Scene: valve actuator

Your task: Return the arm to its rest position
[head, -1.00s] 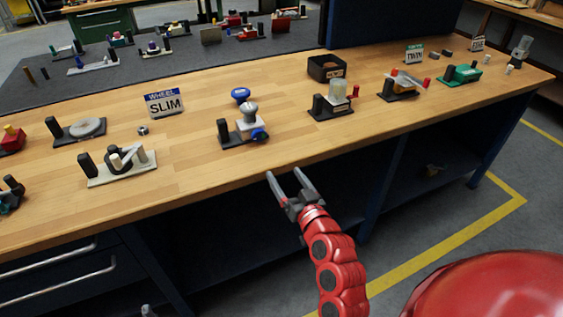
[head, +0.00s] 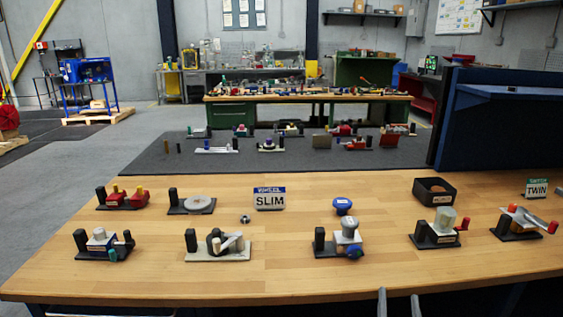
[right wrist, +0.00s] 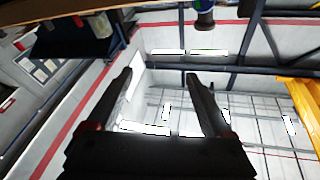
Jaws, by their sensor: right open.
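My right gripper (head: 399,303) shows at the bottom edge of the head view, with its two grey fingertips apart, in front of the workbench (head: 150,283). In the right wrist view its dark fingers (right wrist: 160,85) are spread with nothing between them, against the ceiling and wall. The rest of my right arm is below the head view. My left gripper is not in view. On the bench stands a valve with a blue wheel (head: 347,238) and a loose blue knob (head: 342,206) behind it.
Several fixtures stand along the bench, including a grey-topped one (head: 438,228) and a lever one (head: 522,223). A SLIM sign (head: 269,198), a TWIN sign (head: 537,188) and a black bin (head: 435,191) stand behind. The front bench strip is clear.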

